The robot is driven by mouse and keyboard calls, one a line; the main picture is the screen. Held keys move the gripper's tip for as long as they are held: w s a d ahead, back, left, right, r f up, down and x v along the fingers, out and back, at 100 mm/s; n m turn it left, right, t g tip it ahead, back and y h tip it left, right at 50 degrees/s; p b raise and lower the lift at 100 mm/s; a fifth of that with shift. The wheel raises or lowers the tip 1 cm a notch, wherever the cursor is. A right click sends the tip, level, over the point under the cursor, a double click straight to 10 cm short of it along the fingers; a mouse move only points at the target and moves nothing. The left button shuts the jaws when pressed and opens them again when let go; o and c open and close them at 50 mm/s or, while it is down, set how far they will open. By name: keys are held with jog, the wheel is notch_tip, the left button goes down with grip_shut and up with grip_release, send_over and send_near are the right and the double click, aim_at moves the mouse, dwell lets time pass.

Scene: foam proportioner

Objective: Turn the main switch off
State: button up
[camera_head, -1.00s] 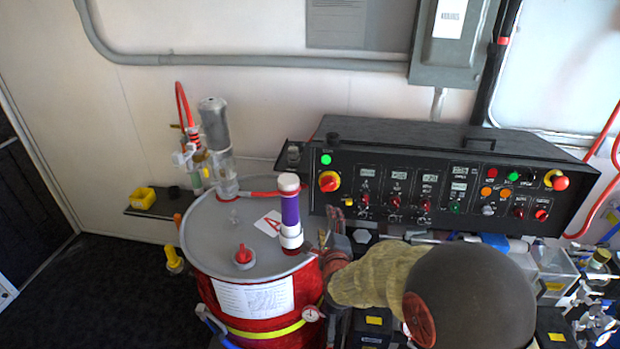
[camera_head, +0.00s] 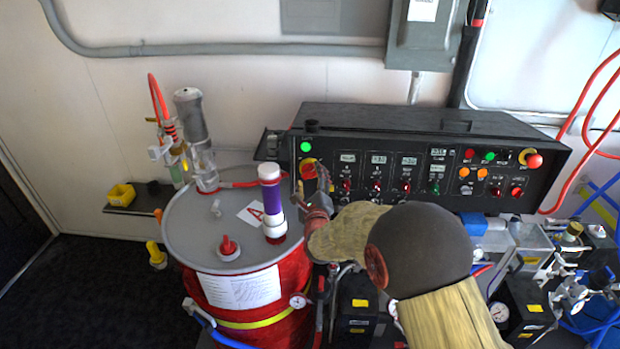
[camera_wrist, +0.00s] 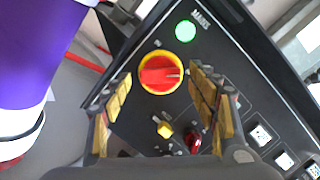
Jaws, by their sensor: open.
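The main switch (camera_head: 308,169) is a red rotary knob on a yellow ring at the left end of the black control panel, below a lit green lamp (camera_head: 305,146). In the wrist view the red knob (camera_wrist: 161,74) lies straight ahead under the lit green lamp (camera_wrist: 186,31), beside the label "MAINS". My gripper (camera_wrist: 158,98) is open, with one yellow-padded finger on each side of the view and the knob between and beyond them. I cannot tell whether they touch it. In the head view my gripper (camera_head: 312,190) is in front of the switch and partly hides it.
The black control panel (camera_head: 400,118) carries several other knobs, lamps and displays. A red drum (camera_head: 240,312) with a grey lid stands left of my arm. A purple and white cylinder (camera_head: 271,205) on it is close to my gripper, at left in the wrist view (camera_wrist: 38,50).

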jog(key=shift+w, duration=0.35)
jog(key=shift+c, duration=0.4)
jog(key=c, duration=1.1)
